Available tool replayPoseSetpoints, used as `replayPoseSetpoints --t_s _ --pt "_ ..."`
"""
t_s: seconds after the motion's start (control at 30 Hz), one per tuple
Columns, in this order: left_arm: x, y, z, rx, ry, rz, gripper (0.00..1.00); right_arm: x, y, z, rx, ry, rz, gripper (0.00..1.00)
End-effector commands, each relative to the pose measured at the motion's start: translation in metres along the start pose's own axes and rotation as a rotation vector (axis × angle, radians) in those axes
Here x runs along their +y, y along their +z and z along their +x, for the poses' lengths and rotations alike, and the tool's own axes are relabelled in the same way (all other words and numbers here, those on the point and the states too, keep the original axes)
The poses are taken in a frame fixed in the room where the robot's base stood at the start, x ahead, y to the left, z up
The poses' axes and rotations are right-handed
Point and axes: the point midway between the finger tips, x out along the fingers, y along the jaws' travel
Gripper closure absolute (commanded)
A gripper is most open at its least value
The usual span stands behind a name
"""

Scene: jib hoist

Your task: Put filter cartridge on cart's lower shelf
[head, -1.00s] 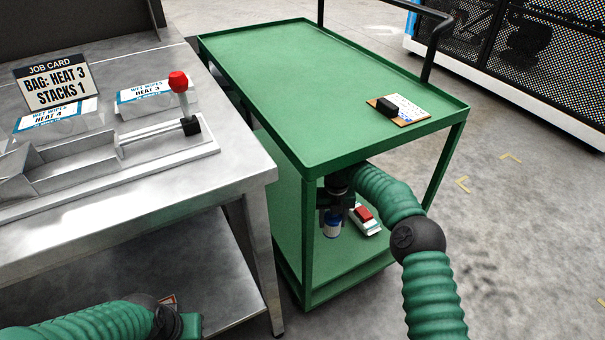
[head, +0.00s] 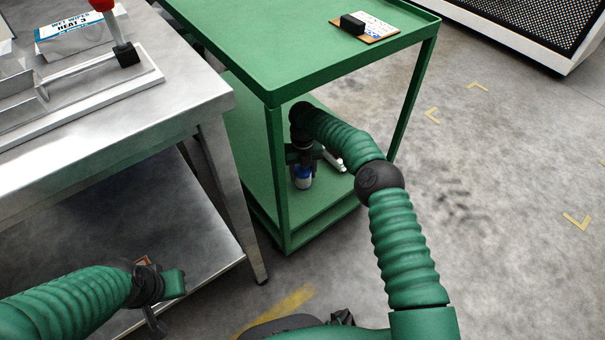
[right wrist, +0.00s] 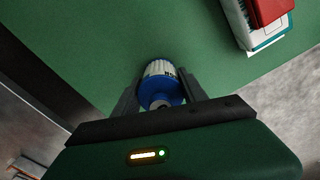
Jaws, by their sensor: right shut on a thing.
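The filter cartridge (right wrist: 161,80) is a small white and blue cylinder. My right gripper (right wrist: 161,98) is shut on it, with a finger on each side of its blue end. In the head view the cartridge (head: 303,177) hangs upright at my right gripper (head: 303,160), inside the green cart over its lower shelf (head: 325,200). Whether its base touches the shelf I cannot tell. My left gripper (head: 155,312) is at the lower left beside the steel bench; its fingers are unclear.
A white and red item (right wrist: 262,20) lies on the lower shelf beside the cartridge. The cart's green posts (head: 278,180) and top shelf (head: 280,60) frame my right arm. A clipboard (head: 366,28) lies on top. The steel bench (head: 190,110) stands left.

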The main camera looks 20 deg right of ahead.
Motion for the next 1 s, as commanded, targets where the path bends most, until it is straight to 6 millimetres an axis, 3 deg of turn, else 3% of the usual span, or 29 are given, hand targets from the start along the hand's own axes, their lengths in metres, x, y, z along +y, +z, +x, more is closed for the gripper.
replayPoseSetpoints --t_s 0.07,0.1,0.23,0.57,0.67,0.9,1.0 --pt "0.0 0.0 0.001 0.0 0.0 0.0 1.0 0.0 0.0 0.003 0.001 0.0 0.0 0.98" --pt "0.0 0.0 0.0 0.0 0.0 0.0 1.0 0.0 0.0 0.002 0.0 0.0 0.0 0.45" --pt "0.0 0.0 0.0 0.0 0.0 0.0 1.0 0.0 0.0 0.002 0.0 0.0 0.0 0.28" --pt "0.0 0.0 -0.001 0.0 0.0 0.0 1.0 0.0 0.0 -0.001 0.0 0.0 0.0 0.28" --pt "0.0 -0.002 -0.009 0.0 0.0 0.0 1.0 0.0 0.0 -0.014 -0.001 0.0 0.0 0.28" --pt "0.0 -0.01 -0.041 0.0 0.0 0.0 1.0 0.0 0.0 -0.065 -0.001 -0.002 -0.001 0.28" --pt "0.0 -0.011 -0.047 0.0 0.0 0.0 1.0 0.001 0.0 -0.076 0.001 -0.001 -0.002 0.28"
